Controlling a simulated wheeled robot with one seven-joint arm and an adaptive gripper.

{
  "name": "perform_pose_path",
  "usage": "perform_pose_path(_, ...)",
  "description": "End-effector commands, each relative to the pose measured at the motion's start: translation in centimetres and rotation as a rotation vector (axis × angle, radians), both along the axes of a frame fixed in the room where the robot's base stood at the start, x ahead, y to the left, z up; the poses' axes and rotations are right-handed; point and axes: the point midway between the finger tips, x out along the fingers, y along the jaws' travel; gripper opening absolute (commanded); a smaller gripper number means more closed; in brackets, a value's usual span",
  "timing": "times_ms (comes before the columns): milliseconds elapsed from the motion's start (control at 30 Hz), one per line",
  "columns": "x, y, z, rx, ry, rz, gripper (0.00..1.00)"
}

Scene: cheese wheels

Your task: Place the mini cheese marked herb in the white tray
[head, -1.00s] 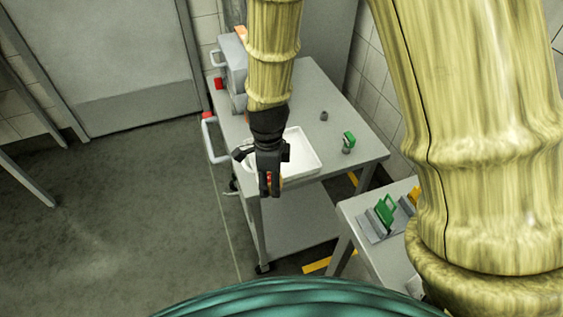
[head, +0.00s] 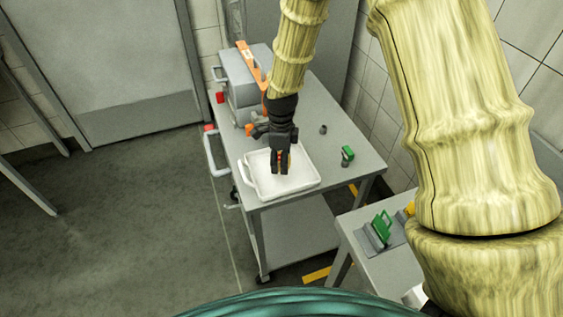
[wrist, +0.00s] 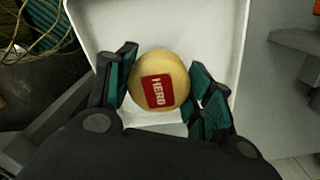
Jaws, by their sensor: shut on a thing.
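The mini cheese (wrist: 147,68) is a round, pale yellow wheel with a red label reading HERB. My gripper (wrist: 163,92) is shut on it in the wrist view, with a green-padded finger on each side. In the head view my gripper (head: 280,170) points down over the white tray (head: 306,183), and the fingers mostly hide the cheese. The tray also fills the background behind the cheese in the wrist view (wrist: 215,30). I cannot tell the exact height of the cheese above the tray floor.
The tray lies at the front of a grey cart (head: 330,95). A grey box-like unit with an orange part (head: 238,80) stands behind it. A small dark cylinder (head: 323,129) and a green item (head: 347,155) lie to its right. A second table (head: 350,225) stands front right.

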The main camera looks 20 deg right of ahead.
Motion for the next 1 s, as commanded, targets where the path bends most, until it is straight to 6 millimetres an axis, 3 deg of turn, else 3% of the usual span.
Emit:
perform_pose_path(267,0.8,-0.4,-0.5,0.0,0.001,0.0,0.26)
perform_pose_path(600,0.8,-0.4,-3.4,0.0,0.001,0.001,0.26)
perform_pose_path(1000,0.8,-0.4,-3.9,0.0,0.0,0.0,0.26)
